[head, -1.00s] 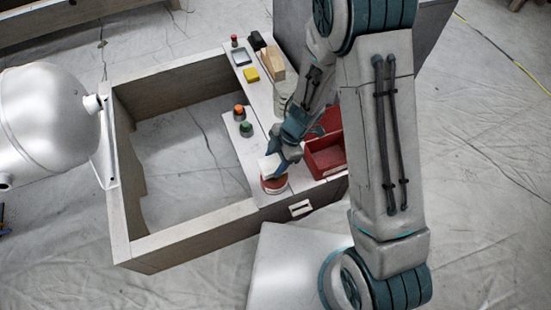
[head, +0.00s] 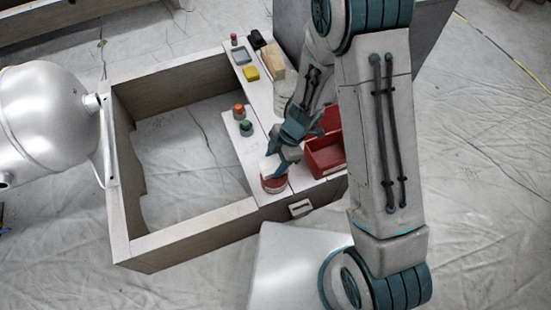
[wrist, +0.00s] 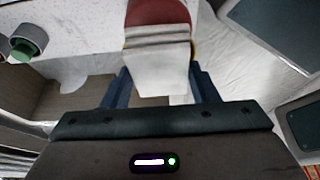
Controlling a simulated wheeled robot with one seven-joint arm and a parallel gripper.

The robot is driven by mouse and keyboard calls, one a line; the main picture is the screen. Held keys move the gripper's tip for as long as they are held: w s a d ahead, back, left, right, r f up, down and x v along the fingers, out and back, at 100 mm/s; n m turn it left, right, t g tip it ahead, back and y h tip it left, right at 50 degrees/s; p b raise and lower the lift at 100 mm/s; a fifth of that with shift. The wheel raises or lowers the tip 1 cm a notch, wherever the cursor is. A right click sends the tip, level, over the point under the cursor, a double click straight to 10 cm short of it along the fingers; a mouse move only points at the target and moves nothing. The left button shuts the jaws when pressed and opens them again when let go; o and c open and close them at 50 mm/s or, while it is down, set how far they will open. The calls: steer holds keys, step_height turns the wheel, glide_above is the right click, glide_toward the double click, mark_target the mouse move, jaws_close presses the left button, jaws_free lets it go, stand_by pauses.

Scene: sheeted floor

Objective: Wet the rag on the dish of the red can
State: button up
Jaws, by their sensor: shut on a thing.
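The red can (head: 274,185) stands at the near end of the white worktop strip. My gripper (head: 274,167) is shut on the white rag (head: 266,169), directly over the can's top. In the wrist view the folded pale rag (wrist: 158,65) hangs between the fingers of my gripper (wrist: 160,88), and the red top of the can (wrist: 157,12) shows just beyond it. The rag looks to be at or touching the can's dish, but it hides most of the dish, so contact is not certain.
An open red bin (head: 326,168) stands just right of my gripper. Orange-topped (head: 239,110) and green-topped (head: 246,127) items stand on the strip. A yellow block (head: 251,74), a wooden block (head: 274,62) and a small tray (head: 239,57) lie farther back. A wooden frame (head: 190,231) encloses open floor.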

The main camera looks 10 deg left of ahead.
mark_target(276, 163)
steer(key=shift+f, duration=0.65)
stand_by(0.3)
stand_by(0.4)
step_height(276, 163, up, 7)
steer(key=p, duration=0.9)
steer(key=shift+s, duration=0.1)
stand_by(0.9)
